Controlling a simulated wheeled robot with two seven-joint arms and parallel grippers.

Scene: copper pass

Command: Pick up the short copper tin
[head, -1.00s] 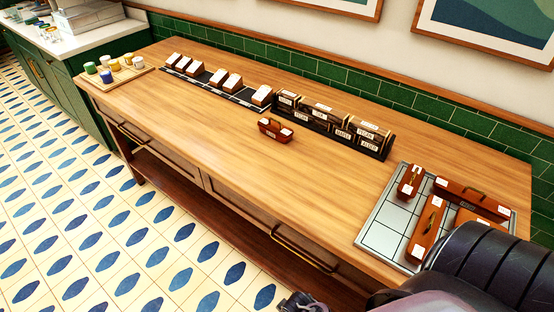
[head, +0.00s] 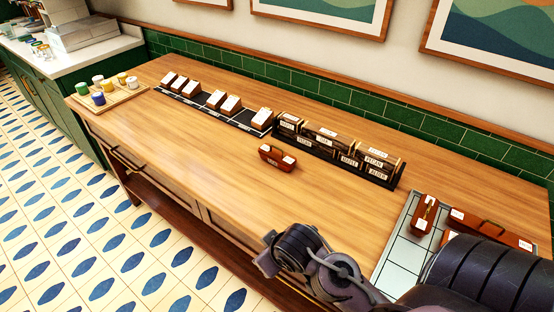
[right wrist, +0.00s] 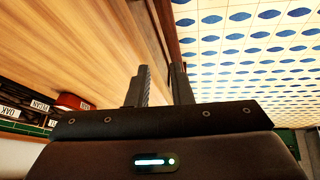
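A short reddish-copper tin (head: 277,157) with white labels stands alone on the wooden counter, in front of the dark rack. A reddish labelled block, seemingly this tin, shows at the left of the right wrist view (right wrist: 72,102). Another short copper tin (head: 425,213) with a handle stands on the tray at right, beside a longer copper tin (head: 492,230). Which short tin the task names is not clear. My right gripper (right wrist: 160,76) is open and empty near the counter's front edge, apart from the tins. My left gripper is out of view.
The wooden counter (head: 215,165) is clear in front of the tins. A dark rack (head: 380,178) of labelled tins and a row of white-topped blocks (head: 230,103) line the back. A gridded tray (head: 398,250) is at right. A small board (head: 128,98) holds several coloured cups at far left.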

